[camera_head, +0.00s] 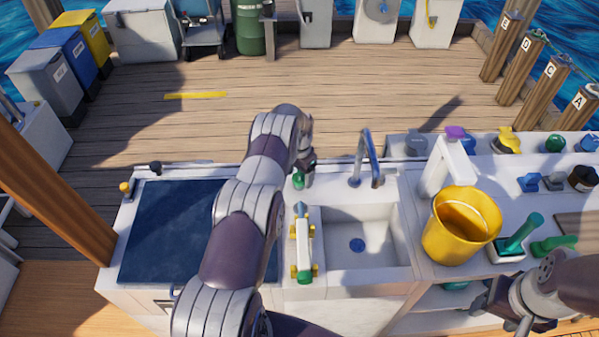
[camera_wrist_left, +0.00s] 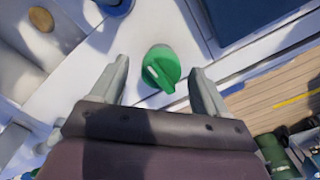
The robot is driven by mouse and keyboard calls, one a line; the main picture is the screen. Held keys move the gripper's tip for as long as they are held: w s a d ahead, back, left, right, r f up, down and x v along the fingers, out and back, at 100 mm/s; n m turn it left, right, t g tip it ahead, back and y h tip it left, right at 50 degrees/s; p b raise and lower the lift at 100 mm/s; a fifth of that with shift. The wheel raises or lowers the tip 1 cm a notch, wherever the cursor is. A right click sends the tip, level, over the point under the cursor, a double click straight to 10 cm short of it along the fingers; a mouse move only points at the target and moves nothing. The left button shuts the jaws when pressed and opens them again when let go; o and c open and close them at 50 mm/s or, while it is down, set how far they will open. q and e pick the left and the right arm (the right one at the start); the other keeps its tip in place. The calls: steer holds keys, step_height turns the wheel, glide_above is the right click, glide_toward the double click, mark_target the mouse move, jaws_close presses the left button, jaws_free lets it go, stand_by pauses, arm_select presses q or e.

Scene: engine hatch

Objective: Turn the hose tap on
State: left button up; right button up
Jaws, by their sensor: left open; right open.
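A round green knob (camera_head: 298,180), which looks like the hose tap, sits on the white counter just left of the sink and faucet. In the left wrist view the green knob (camera_wrist_left: 160,69) has a raised grip with a pale mark. My left gripper (camera_head: 306,168) is above and beside it, pointing down. In the left wrist view my left gripper (camera_wrist_left: 159,66) is open, with one finger on each side of the knob and visible gaps to both; I cannot tell the height left. My right gripper (camera_head: 515,312) is open and empty at the lower right, before the counter.
The sink (camera_head: 375,225) with its blue-grey faucet (camera_head: 366,160) is right of the knob. A toy-like white item with yellow wheels (camera_head: 302,248) lies in front of it. A yellow bucket (camera_head: 450,245) and green brush (camera_head: 520,235) stand further right. A dark hatch (camera_head: 165,230) is left.

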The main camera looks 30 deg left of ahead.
arm_select(q)
steer(key=shift+f, duration=0.1)
steer(key=shift+w+a+f, duration=0.1)
steer(key=shift+f, duration=0.05)
steer(key=c, duration=1)
steer(key=shift+c, duration=0.2)
